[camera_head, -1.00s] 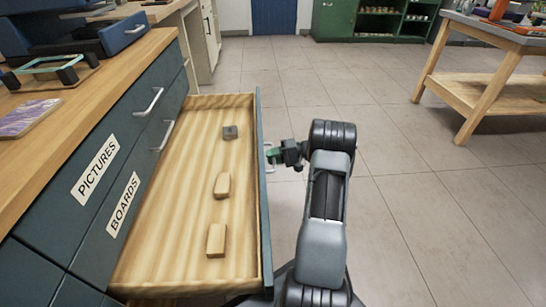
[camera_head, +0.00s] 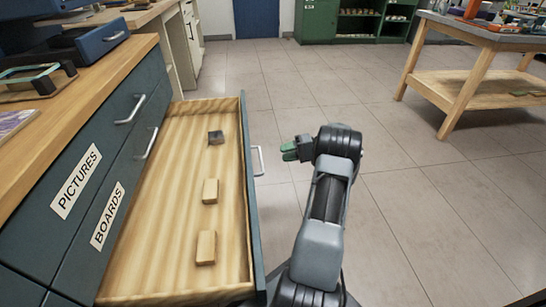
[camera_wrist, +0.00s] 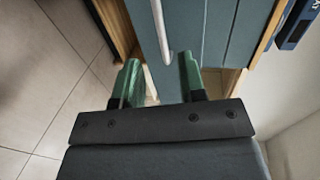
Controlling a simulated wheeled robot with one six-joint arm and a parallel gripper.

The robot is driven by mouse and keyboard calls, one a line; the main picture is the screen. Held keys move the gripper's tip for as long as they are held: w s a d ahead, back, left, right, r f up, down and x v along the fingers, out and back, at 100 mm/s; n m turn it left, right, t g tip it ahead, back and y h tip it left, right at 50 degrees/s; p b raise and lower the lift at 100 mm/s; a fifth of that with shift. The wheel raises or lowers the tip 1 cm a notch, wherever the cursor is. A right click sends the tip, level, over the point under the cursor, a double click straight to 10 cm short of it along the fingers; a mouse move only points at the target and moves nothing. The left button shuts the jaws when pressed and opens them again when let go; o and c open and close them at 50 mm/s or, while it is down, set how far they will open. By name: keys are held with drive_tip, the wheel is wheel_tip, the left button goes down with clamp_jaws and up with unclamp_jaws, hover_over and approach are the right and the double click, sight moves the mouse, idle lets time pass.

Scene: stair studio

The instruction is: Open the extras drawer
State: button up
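A wide drawer (camera_head: 180,270) stands pulled out below the drawers labelled PICTURES (camera_head: 76,181) and BOARDS (camera_head: 107,215), which are shut. Its own label is hidden, so I cannot read whether it is the extras drawer. Its metal handle (camera_head: 257,161) is on the front panel, and a handle also shows in the wrist view (camera_wrist: 161,30). My gripper (camera_head: 287,151) is just right of that handle, apart from it and empty. In the wrist view my gripper's green fingers (camera_wrist: 160,80) are spread, with the handle's end ahead between them.
Inside the drawer lie two wooden blocks (camera_head: 210,191) (camera_head: 206,247) and a dark block (camera_head: 216,138). A wooden counter (camera_head: 85,80) is above the drawers. A workbench (camera_head: 470,75) stands at the right. The tiled floor (camera_head: 430,210) between is clear.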

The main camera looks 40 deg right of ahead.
drive_tip(key=shift+v, duration=1.85)
drive_tip(key=shift+a, duration=0.1)
